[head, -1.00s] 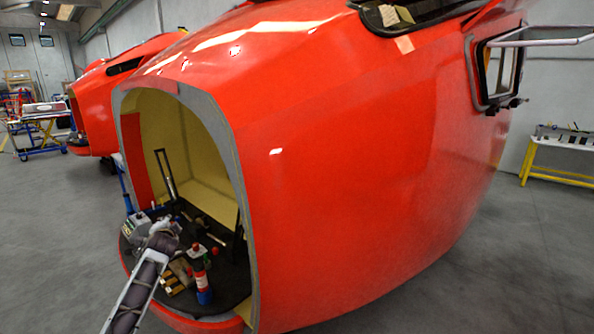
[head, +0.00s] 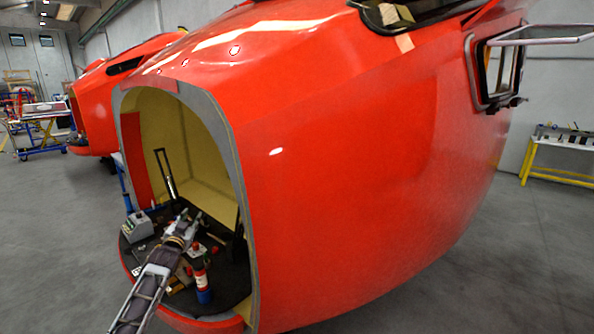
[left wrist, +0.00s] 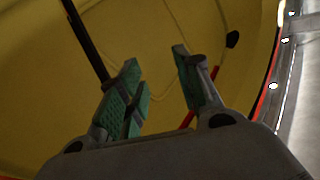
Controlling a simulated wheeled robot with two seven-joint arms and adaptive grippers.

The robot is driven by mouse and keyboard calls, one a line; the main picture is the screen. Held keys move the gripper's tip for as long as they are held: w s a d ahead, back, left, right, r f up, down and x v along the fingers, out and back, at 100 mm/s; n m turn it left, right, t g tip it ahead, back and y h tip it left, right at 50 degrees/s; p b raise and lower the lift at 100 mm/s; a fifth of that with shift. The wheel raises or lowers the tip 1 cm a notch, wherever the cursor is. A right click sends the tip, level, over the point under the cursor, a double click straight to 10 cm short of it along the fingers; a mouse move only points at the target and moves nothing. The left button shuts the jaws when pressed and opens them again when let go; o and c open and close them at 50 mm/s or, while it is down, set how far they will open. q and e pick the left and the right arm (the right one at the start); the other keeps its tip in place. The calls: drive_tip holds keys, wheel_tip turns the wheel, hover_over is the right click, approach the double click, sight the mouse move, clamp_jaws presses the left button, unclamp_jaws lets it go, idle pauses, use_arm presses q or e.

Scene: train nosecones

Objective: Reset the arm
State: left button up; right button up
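My left arm reaches in from the lower left of the head view. Its gripper (head: 190,218) is at the open front of the red nosecone (head: 350,180), above the dark floor inside. In the left wrist view the two green-padded fingers of the left gripper (left wrist: 160,88) stand apart with nothing between them. The yellow inner wall (left wrist: 45,95) lies beyond them. My right gripper is in neither view.
A grey box (head: 137,227) stands left of the arm. The opening's grey rim (head: 240,180) is close by. A second nosecone (head: 105,105) stands behind at left. A yellow-legged table (head: 560,145) stands at far right.

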use_arm(q)
drive_tip(key=s+f+g+b, duration=0.15)
drive_tip(key=s+f, duration=0.25)
drive_tip(key=f, duration=1.1)
drive_tip(key=s+f+g, duration=0.3)
drive_tip(key=s+f, duration=0.1)
drive_tip(key=f, duration=1)
drive_tip(key=s+d+f+g+b, duration=0.1)
drive_tip(key=s+f+g, duration=0.1)
drive_tip(key=s+f, duration=0.75)
drive_tip(key=s+d+f+g+b, duration=0.15)
drive_tip(key=s+f, duration=0.45)
drive_tip(key=f, duration=0.7)
drive_tip(key=s+d+f+g+b, duration=0.1)
drive_tip(key=s+f+g, duration=0.1)
drive_tip(key=s+f, duration=0.9)
drive_tip(key=s+d+f+g, duration=0.1)
drive_tip(key=s+f+g, duration=0.2)
drive_tip(key=s+f, duration=0.75)
drive_tip(key=s+d+f+g+b, duration=0.1)
drive_tip(key=s+f+g, duration=0.1)
drive_tip(key=s, duration=1.2)
drive_tip(key=s+d+f+g, duration=0.1)
drive_tip(key=s+f, duration=0.4)
drive_tip(key=s, duration=1)
drive_tip(key=shift+s+f+n+g+b, duration=0.2)
drive_tip(key=shift+n+g+b, duration=0.1)
drive_tip(key=shift+g+b, duration=0.1)
